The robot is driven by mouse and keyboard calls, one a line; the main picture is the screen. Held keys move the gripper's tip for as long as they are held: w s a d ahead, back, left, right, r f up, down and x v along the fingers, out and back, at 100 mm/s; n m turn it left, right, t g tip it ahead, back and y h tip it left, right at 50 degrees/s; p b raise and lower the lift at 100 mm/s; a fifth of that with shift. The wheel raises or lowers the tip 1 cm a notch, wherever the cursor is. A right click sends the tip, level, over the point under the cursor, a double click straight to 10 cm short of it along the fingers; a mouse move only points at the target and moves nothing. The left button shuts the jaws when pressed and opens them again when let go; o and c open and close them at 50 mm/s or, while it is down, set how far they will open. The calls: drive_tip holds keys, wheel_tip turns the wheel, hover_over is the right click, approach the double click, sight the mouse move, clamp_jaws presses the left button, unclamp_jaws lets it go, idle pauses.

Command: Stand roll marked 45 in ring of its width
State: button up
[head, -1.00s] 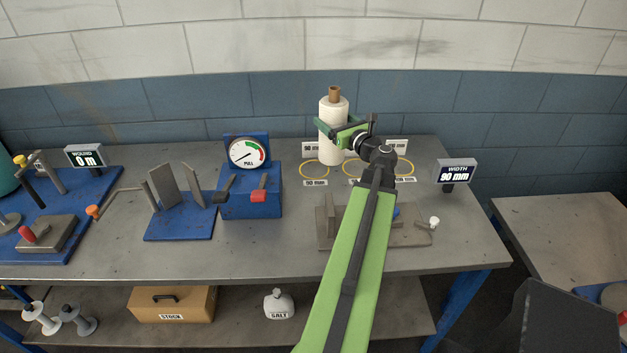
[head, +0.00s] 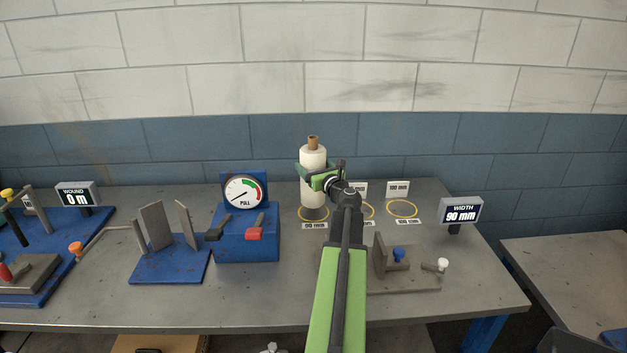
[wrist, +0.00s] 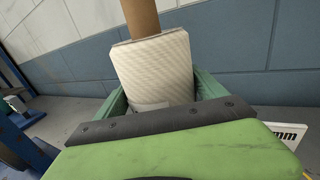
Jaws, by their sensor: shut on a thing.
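My gripper (head: 318,181) is shut around a white roll (head: 313,164) with a brown core sticking out of its top. The roll is upright. In the head view its lower end is over the yellow ring (head: 300,211) labelled 90 mm, with a dark patch beneath it; I cannot tell whether it touches the bench. In the wrist view the roll (wrist: 155,70) sits between the green jaws. No 45 mark can be read on it. A second ring is partly hidden behind my arm. A third ring (head: 403,216), labelled 100 mm, is empty on the right.
The width display (head: 461,210) reads 90 mm. A blue pull gauge box (head: 246,240) stands close left of the roll. A grey measuring fixture (head: 405,281) lies in front of the rings. The wound display (head: 77,194) reads 0 m.

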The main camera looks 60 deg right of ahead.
drive_tip(key=shift+f+b, duration=2.15)
drive_tip(key=o, duration=2)
drive_tip(key=shift+r, duration=0.1)
drive_tip(key=shift+c, duration=0.2)
drive_tip(key=v, duration=1.2)
drive_tip(key=shift+s+r, duration=0.1)
drive_tip(key=shift+r, duration=0.05)
